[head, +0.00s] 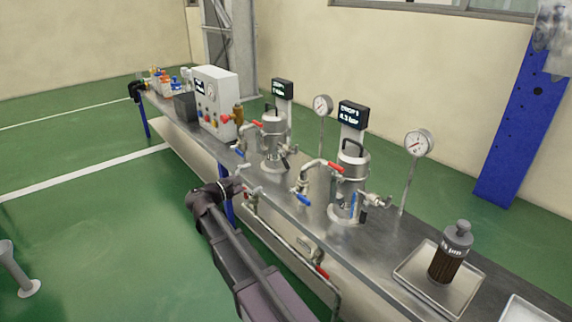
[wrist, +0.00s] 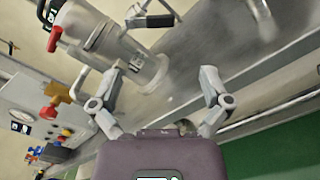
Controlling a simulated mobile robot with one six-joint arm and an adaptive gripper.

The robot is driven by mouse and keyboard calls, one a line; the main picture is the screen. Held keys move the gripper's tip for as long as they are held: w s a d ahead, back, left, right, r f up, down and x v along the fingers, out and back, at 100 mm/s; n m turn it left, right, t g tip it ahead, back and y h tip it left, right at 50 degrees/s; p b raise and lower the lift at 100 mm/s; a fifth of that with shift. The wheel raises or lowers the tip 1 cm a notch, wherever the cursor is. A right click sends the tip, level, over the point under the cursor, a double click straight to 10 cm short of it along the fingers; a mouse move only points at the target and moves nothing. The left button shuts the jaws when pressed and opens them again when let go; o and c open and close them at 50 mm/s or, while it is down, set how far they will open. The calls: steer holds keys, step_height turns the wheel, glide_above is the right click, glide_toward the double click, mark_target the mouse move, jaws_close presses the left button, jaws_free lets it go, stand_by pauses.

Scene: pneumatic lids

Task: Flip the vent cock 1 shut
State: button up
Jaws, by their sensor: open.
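Two metal pots with gauges and displays stand on the bench. The left pot (head: 273,150) has a red lever (head: 257,124) on its pipe and a small blue lever (head: 240,152) lower down. The right pot (head: 348,180) has a red lever (head: 335,167) and a blue lever (head: 303,200). I cannot tell which is vent cock 1; the labels are too small. My gripper (head: 238,186) is in front of the left pot at the bench's near edge. In the wrist view my gripper (wrist: 160,85) is open and empty, with a tilted pot (wrist: 110,45) and red lever (wrist: 55,37) beyond it.
A white control box (head: 215,100) with coloured knobs stands left of the pots. A dark bottle (head: 450,258) sits on a metal tray (head: 410,270) at the right. Pipework with another red lever (head: 321,272) runs under the bench's front edge.

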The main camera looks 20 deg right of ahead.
mark_target(285, 163)
steer(key=x, duration=1.3)
steer(key=shift+d, duration=0.25)
steer(key=c, duration=1.2)
